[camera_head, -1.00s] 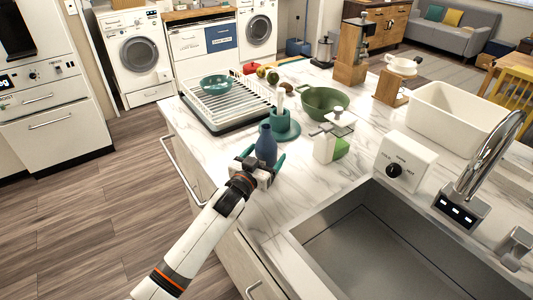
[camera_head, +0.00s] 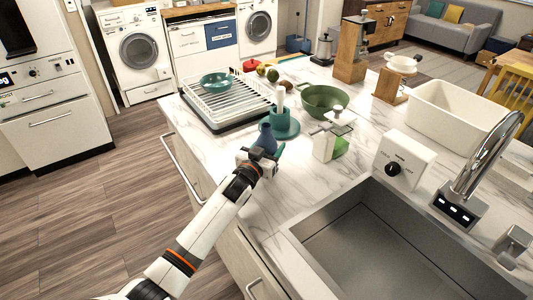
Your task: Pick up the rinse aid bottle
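A dark blue bottle (camera_head: 266,138) with a narrow neck stands upright near the counter's front left edge; it looks like the rinse aid bottle, though no label is readable. My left gripper (camera_head: 267,152) is right at the bottle, in front of its lower part, and hides its base. My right gripper is not in view.
A teal holder (camera_head: 282,123) stands close behind the bottle. The sink (camera_head: 385,245) lies front right. Marble (camera_head: 300,170) is clear between bottle and sink.

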